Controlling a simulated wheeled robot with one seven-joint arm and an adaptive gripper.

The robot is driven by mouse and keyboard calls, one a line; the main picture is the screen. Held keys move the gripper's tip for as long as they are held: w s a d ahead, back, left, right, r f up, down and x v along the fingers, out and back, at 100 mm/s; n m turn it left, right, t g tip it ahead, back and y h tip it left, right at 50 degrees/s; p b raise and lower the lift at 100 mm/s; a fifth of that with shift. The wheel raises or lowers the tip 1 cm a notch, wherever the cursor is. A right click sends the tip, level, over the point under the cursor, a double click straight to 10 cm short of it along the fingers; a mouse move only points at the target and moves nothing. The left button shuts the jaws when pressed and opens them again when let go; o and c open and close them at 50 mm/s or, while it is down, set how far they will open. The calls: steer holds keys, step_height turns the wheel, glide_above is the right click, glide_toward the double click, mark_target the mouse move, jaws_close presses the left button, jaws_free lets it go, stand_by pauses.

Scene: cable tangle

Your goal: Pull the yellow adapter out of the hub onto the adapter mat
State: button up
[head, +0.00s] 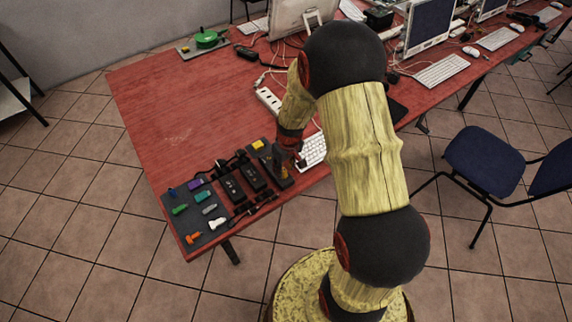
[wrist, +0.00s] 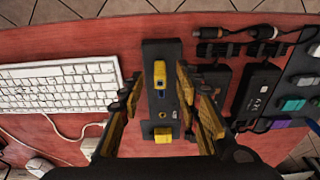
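The dark hub (wrist: 160,48) is a narrow bar on the red table; it also shows in the head view (head: 268,163). I cannot tell which is the adapter. My gripper (wrist: 159,80) is open over the hub, its fingers on either side, apart from both pieces. It is partly hidden in the head view (head: 288,160). The dark adapter mat (head: 186,223) lies at the left table corner.
Several coloured adapters lie on the mat, including a green one (head: 180,209) and an orange one (head: 193,237). Black boxes (head: 251,177) with cables stand between mat and hub. A white keyboard (wrist: 60,87) is beside the hub.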

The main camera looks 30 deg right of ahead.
steer(key=shift+w+f, duration=0.15)
steer(key=shift+f, duration=1.05)
steer(key=shift+c, duration=0.8)
jaws_close()
